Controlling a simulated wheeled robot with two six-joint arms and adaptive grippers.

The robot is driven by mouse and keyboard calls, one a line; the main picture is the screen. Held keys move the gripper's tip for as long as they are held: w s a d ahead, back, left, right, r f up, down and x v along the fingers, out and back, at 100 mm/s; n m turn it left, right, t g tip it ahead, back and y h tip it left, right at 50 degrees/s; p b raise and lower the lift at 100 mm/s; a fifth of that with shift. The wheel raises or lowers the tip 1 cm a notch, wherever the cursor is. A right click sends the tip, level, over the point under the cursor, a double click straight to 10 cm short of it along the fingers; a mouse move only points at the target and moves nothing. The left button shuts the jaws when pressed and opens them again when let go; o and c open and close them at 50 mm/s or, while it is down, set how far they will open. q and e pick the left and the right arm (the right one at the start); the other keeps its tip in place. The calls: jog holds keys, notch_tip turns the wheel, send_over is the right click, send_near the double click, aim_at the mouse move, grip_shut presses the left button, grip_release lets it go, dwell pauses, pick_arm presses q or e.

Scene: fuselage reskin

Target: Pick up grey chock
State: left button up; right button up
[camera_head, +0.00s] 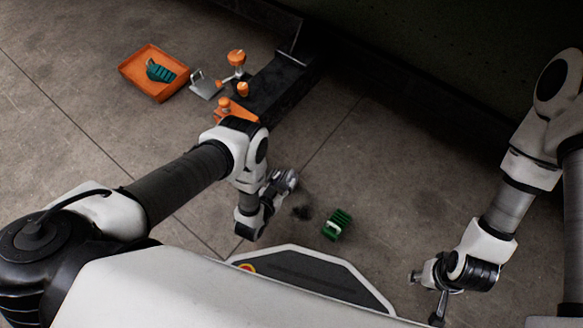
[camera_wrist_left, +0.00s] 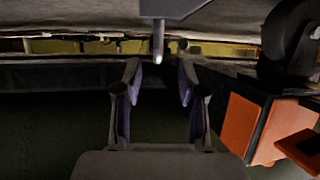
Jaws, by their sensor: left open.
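No clearly grey chock can be made out. A green ribbed chock (camera_head: 338,225) lies on the floor right of my left gripper, and a teal ribbed one (camera_head: 158,71) lies in the orange tray (camera_head: 135,72). A small dark patch (camera_head: 301,213) between my left gripper and the green chock is too dark to identify. My left gripper (camera_head: 290,180) is above the floor; in the left wrist view its fingers (camera_wrist_left: 159,82) are apart with nothing between them. My right gripper (camera_head: 425,285) is at the lower right, apart from the chocks; its jaws are unclear.
A dark stand (camera_head: 275,88) with orange parts (camera_head: 236,58) is on the floor beyond my left arm. A grey metal bracket (camera_head: 205,85) stands between tray and stand. A large dark structure (camera_head: 440,50) fills the upper right. The floor around the green chock is mostly clear.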

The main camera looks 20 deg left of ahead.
aim_at(292, 172)
pick_arm(q)
jog(key=b+x, duration=0.4)
jog(key=x, duration=0.2)
jog(key=shift+w+d+f, duration=0.15)
jog(key=shift+w+f, duration=0.1)
jog(key=shift+f, duration=0.05)
jog(key=shift+w+d, duration=0.1)
jog(key=shift+w, duration=0.25)
jog(key=shift+r, duration=0.1)
grip_shut()
